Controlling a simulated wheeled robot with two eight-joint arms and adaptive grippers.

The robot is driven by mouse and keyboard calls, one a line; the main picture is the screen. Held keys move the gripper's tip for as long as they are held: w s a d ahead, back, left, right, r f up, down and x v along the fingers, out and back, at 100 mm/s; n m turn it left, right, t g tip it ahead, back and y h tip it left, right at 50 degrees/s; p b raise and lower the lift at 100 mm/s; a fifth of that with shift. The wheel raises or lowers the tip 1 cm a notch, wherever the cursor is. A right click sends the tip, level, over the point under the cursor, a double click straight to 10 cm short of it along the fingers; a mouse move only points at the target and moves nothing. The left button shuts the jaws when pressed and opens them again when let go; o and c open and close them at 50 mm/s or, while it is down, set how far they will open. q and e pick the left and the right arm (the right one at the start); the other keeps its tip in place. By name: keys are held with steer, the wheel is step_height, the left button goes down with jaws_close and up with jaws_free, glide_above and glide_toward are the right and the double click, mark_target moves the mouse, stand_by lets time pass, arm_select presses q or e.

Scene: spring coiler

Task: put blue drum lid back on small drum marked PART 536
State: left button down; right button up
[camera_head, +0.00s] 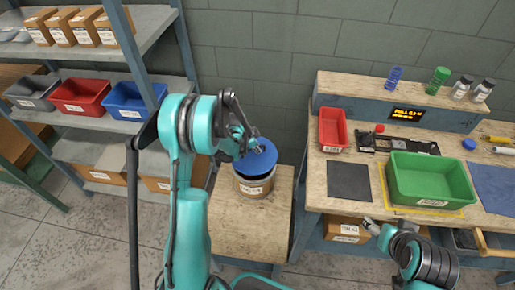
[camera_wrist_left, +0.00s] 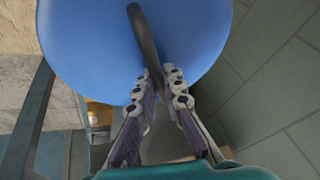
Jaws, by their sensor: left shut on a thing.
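The blue drum lid (camera_head: 262,156) is at the small drum, over the rear part of its top. It also fills the top of the left wrist view (camera_wrist_left: 90,45), with a dark handle (camera_wrist_left: 143,35) across it. My left gripper (camera_head: 240,142) is shut on this handle; its fingers also show in the left wrist view (camera_wrist_left: 163,95). The small drum (camera_head: 253,188) is brown with a white label too small to read, and stands upright on a wooden stand. Its dark rim shows below the lid's front edge, so the lid looks raised or tilted. My right gripper (camera_head: 371,226) is near the workbench's front edge; its opening is unclear.
The stand's wooden top (camera_head: 235,230) is clear in front of the drum. A workbench (camera_head: 335,220) at right holds a green bin (camera_head: 430,180) and a red bin (camera_head: 333,130). A shelf rack (camera_head: 75,122) with bins and boxes stands at left.

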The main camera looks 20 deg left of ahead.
mark_target(255, 154)
arm_select(q)
steer(key=shift+f+b, duration=1.4)
steer(key=shift+f, duration=1.05)
steer(key=shift+f+b, duration=0.55)
steer(key=c, duration=1.6)
jaws_free()
steer(key=shift+o, duration=0.2)
steer(key=shift+r, duration=0.1)
steer(key=v, duration=1.1)
steer(key=shift+s+r, duration=0.2)
steer(key=shift+r, duration=0.15)
